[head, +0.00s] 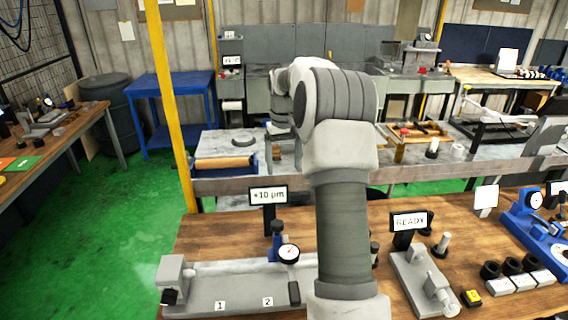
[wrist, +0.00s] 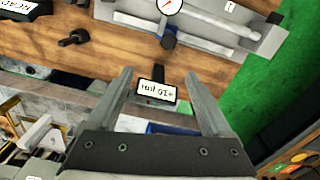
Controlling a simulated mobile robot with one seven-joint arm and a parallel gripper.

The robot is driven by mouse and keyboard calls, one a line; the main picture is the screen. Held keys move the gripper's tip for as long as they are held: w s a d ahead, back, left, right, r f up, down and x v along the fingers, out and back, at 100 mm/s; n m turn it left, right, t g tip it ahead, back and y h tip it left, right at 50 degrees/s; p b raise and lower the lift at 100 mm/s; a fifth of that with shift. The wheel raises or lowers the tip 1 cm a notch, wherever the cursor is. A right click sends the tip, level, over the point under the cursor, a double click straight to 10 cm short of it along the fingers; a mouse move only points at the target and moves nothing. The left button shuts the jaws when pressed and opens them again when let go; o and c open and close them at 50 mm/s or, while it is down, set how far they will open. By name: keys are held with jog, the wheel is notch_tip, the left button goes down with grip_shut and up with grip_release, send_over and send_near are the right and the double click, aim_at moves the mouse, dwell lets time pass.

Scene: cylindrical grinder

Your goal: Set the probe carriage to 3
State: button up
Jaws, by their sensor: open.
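The probe carriage (head: 276,242) is a blue post with a round white dial gauge (head: 288,253). It stands at the grey bed (head: 240,294), close to the label 2 (head: 267,301); label 1 (head: 220,306) is farther left. My arm covers the bed's right part, and no label 3 shows. In the wrist view, the carriage (wrist: 168,41) and dial (wrist: 169,6) are at the top. My gripper (wrist: 158,74) is open and empty, its fingers apart from the carriage. In the head view my arm hides it.
A display reading +10 µm (head: 268,196) stands behind the bed and appears between my fingers in the wrist view (wrist: 157,92). A READY sign (head: 409,221) and a second grey fixture (head: 420,280) stand to the right. Blue gauge stand (head: 535,215) is farther right.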

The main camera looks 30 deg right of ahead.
notch_tip(320, 180, up, 17)
jog(key=shift+r, duration=0.2)
dwell(0.6)
jog(key=shift+a, duration=0.1)
jog(key=shift+f, duration=0.1)
